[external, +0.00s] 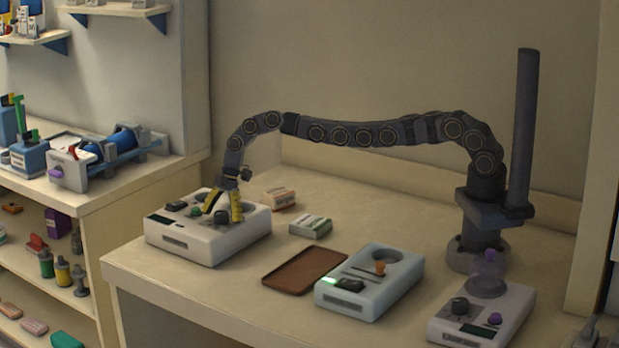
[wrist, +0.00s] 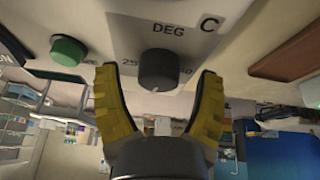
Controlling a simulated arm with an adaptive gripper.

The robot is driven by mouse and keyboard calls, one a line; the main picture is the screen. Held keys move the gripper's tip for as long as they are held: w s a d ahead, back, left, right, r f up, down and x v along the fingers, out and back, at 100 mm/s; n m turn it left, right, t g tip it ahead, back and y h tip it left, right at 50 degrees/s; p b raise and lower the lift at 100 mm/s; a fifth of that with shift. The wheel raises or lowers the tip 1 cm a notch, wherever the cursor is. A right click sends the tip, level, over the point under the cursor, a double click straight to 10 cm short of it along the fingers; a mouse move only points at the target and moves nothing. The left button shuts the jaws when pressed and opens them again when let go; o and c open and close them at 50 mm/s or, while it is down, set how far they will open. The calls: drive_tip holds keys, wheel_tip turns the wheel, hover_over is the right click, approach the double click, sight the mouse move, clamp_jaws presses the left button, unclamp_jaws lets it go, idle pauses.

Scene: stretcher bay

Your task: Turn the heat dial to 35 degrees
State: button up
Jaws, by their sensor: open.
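The heat dial (wrist: 158,70) is a dark round knob on a white panel marked "DEG" and "C". In the external view the dial (external: 222,217) is on top of the white device (external: 190,241) at the left end of the counter. My gripper (wrist: 157,74) is open, with one yellow finger on each side of the dial and a gap to both. It also shows over the device in the external view (external: 223,213).
A green knob (wrist: 67,51) is left of the dial. Small boxes (external: 311,226), a brown tray (external: 304,271), a pale blue device (external: 370,285) and another white device (external: 483,315) with a purple knob are to the right. Shelves (external: 45,210) are at far left.

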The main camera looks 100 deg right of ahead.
drive_tip(key=v, duration=1.2)
drive_tip(key=shift+w+a, duration=0.1)
drive_tip(key=shift+w, duration=0.05)
